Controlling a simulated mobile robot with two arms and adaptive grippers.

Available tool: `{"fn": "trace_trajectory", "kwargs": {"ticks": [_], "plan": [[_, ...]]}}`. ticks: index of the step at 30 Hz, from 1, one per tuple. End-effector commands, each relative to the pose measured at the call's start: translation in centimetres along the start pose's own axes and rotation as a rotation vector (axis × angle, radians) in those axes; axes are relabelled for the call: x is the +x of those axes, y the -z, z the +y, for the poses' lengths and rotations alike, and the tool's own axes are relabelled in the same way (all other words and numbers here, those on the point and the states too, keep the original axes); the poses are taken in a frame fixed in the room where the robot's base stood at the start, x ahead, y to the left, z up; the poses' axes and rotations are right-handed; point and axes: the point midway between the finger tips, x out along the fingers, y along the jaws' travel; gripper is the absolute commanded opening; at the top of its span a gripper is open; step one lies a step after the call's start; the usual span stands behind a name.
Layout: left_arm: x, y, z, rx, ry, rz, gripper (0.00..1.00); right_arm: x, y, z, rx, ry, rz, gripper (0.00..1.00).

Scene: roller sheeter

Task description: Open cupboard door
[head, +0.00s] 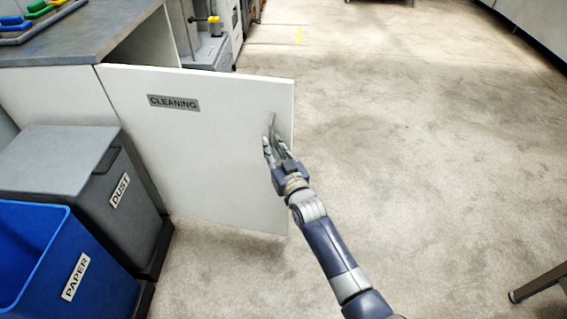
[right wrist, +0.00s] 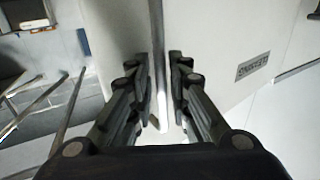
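The white cupboard door (head: 200,165) with a "CLEANING" label is swung out from the cabinet into the room. Its metal bar handle (head: 272,124) is near the free edge. My right gripper (head: 272,148) is at this handle, on the outer face of the door. In the right wrist view the handle (right wrist: 157,45) runs between the two fingers, which are drawn close in around it; the exact contact is hard to see. The door's label (right wrist: 253,66) also shows there. My left gripper is not in view.
A grey "DUST" bin (head: 118,215) and a blue "PAPER" bin (head: 95,262) stand left of the door. A grey worktop (head: 85,38) is above the cabinet. A cart (head: 208,50) stands behind the door.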

Motion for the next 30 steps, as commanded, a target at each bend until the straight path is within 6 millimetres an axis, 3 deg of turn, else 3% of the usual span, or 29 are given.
{"fn": "trace_trajectory", "kwargs": {"ticks": [16, 21, 30], "plan": [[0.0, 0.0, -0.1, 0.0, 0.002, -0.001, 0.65, -9.3, -0.1, 0.2, -0.001, -0.002, -0.002, 0.17], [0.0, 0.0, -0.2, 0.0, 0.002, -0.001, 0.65, -10.5, 0.0, 0.2, -0.002, -0.003, -0.001, 0.17], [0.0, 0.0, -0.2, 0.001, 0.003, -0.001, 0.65, -10.8, 0.0, 0.2, -0.001, -0.003, -0.001, 0.17]]}}
